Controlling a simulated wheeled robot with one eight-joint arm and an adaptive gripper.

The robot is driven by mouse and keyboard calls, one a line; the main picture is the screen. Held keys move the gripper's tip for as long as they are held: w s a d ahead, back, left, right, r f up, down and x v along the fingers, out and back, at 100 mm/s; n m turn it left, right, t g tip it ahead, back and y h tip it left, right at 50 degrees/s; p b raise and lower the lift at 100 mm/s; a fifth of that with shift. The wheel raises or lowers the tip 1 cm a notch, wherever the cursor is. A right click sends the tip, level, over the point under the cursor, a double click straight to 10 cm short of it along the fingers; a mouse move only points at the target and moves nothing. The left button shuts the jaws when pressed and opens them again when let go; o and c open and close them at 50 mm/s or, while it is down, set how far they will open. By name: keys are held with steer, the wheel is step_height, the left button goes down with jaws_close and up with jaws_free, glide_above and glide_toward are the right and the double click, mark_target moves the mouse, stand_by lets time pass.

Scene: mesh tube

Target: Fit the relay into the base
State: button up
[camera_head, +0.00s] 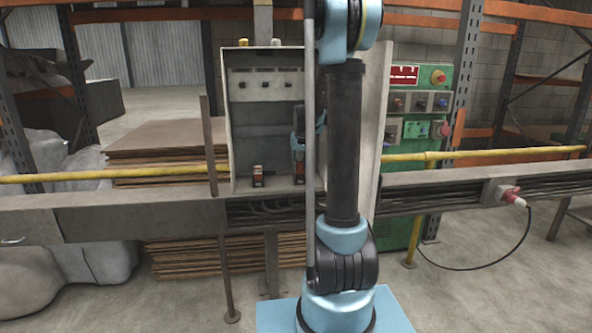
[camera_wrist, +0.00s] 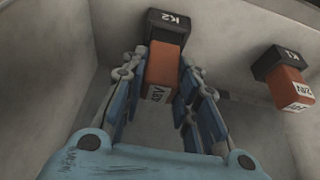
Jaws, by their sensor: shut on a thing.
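My gripper (camera_wrist: 160,100) is shut on an orange relay (camera_wrist: 163,66) with a white voltage label, its blue pads on both sides of it. The relay's far end meets or overlaps a black base marked K2 (camera_wrist: 169,19) in the wrist view; I cannot tell how deeply it sits. To the right, a second black base marked K1 (camera_wrist: 280,58) has another orange relay (camera_wrist: 290,88) labelled 24V in line with it. In the head view, my gripper (camera_head: 299,145) is inside the grey cabinet, above the held relay (camera_head: 299,172). The K1 relay (camera_head: 257,176) stands left of it.
The open cabinet (camera_head: 238,125) has side walls close around my gripper. Grey devices (camera_head: 265,84) line its upper part. A green control panel (camera_head: 418,78) is at right.

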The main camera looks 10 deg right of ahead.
steer(key=shift+f, duration=0.85)
steer(key=o, duration=1.1)
